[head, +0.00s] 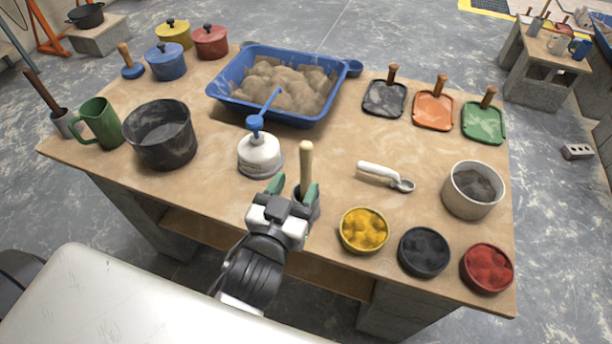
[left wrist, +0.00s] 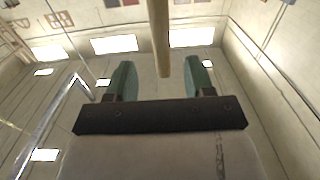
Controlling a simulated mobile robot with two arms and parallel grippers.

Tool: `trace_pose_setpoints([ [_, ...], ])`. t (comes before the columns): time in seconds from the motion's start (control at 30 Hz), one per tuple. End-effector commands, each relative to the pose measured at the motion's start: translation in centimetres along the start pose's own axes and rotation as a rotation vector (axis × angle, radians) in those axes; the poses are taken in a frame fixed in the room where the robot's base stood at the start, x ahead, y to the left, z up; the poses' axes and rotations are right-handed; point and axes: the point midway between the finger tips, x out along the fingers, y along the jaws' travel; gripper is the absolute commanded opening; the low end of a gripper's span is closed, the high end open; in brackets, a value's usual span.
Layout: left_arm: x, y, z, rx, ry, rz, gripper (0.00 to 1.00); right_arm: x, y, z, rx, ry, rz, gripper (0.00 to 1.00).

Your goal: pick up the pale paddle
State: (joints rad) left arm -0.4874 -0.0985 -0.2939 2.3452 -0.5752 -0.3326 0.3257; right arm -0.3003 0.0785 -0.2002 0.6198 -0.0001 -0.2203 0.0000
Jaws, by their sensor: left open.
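The pale paddle (head: 305,165) is a light wooden stick standing upright near the table's front edge. My right gripper is not in view.
A white pot with a blue-handled top (head: 261,156) stands close left of the gripper. A yellow-filled bowl (head: 364,230) is to the right, with black and red ones beyond. A white-handled scoop (head: 384,174) lies behind them. A blue sand tub (head: 236,100) stands further back.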

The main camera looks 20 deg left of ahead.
Motion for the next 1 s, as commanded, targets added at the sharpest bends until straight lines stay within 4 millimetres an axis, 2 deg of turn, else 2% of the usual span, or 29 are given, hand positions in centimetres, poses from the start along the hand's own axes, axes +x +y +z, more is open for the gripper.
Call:
trace_pose_setpoints([
  [0.1,1.8,0.0,-0.1,0.003,0.001,0.000,0.53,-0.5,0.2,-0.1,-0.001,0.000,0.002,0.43],
  [0.37,3.7,-0.1,-0.1,0.002,-0.001,0.000,0.53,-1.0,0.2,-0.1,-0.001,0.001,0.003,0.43],
  [0.63,7.5,-0.2,0.1,0.002,-0.001,0.000,0.53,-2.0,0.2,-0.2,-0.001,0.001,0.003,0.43],
  [0.93,8.1,-0.2,0.3,0.001,-0.004,0.000,0.53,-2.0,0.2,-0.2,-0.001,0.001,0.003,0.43],
  [0.97,8.1,-0.2,0.3,0.001,-0.004,0.000,0.52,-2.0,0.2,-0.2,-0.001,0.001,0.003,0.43],
  [1.0,8.1,-0.2,0.3,0.001,-0.004,0.000,0.46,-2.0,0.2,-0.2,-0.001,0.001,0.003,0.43],
])
